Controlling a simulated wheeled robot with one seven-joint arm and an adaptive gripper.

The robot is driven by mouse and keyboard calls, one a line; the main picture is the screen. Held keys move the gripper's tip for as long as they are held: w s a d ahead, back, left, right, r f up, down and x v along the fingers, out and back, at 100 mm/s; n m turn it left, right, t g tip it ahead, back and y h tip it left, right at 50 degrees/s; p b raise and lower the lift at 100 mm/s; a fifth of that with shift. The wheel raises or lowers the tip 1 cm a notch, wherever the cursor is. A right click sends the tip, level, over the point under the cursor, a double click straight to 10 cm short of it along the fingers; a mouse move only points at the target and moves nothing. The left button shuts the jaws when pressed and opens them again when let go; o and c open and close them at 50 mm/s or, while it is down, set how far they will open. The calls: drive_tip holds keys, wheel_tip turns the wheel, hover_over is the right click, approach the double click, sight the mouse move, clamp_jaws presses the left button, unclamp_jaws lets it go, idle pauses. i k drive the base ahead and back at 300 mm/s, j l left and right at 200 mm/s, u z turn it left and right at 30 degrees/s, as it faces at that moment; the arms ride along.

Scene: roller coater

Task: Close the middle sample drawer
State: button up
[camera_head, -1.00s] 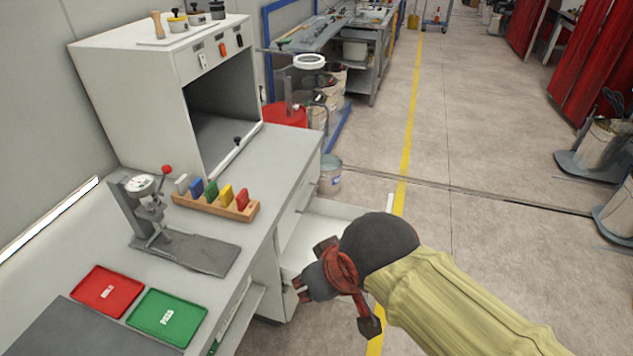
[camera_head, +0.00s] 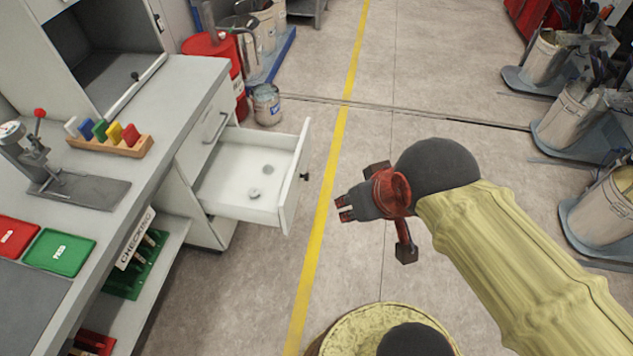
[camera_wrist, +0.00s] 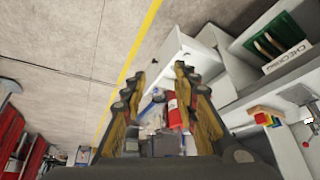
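A white drawer (camera_head: 297,180) stands pulled out of the workbench cabinet in the head view. A white panel (camera_wrist: 172,45), seemingly part of the drawer, shows beyond the fingertips there.
A closed front with a bar handle (camera_head: 214,128) is above the open drawer. The bench top (camera_head: 150,110) carries a rack of coloured blocks (camera_head: 110,145). A paint can (camera_head: 266,105) stands on the floor behind the drawer. A round yellowish drum-like top (camera_head: 345,325) is at the bottom.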

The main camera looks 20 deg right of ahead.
sight(232, 167)
drive_tip(key=i+u, duration=0.65)
drive_tip(key=i, duration=0.2)
